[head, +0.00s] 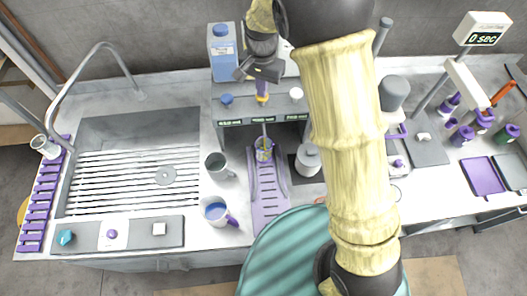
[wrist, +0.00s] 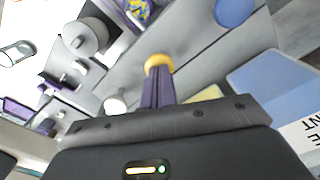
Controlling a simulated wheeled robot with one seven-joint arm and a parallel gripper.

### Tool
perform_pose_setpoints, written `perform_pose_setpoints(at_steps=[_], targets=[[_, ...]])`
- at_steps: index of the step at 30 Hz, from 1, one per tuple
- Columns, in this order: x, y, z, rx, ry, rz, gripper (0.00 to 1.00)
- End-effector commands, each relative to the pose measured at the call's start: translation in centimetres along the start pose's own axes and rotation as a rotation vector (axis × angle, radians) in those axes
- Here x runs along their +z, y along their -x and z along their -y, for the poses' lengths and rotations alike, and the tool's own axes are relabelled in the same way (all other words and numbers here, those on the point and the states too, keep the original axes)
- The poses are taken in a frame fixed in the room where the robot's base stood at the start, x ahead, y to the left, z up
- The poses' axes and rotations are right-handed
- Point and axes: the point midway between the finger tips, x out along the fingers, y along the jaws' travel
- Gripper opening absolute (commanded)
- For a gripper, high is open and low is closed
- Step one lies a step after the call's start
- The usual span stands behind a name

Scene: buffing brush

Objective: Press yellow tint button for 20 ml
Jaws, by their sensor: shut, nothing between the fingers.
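The yellow tint button (wrist: 158,62) is a round yellow knob on the grey top of the dispenser (head: 245,108). In the head view the yellow button (head: 262,98) sits between the blue button (head: 226,99) and the white button (head: 296,93). My gripper (head: 262,88) points down right over the yellow button, with its purple fingers closed together and empty. In the wrist view my gripper's fingertips (wrist: 158,76) overlap the yellow knob's edge; I cannot tell whether they touch it. A purple and yellow cup (head: 263,149) stands below the dispenser. The small green displays are too small to read surely.
A sink (head: 135,165) and a blue-filled mug (head: 216,211) are to the left. The timer (head: 484,30) reads 0 sec.

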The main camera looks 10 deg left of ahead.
Motion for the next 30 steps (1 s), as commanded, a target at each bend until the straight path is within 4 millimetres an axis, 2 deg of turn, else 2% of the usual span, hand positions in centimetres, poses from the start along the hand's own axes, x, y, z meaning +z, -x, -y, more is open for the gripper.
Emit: perform_pose_setpoints(at_steps=[10, 15, 30], targets=[[0.0, -1.3, -0.1, 0.001, -0.002, 0.001, 0.00], [-0.1, -1.1, -0.1, 0.001, -0.002, 0.000, 0.00], [0.0, 1.7, 0.0, 0.000, 0.000, 0.000, 0.00]])
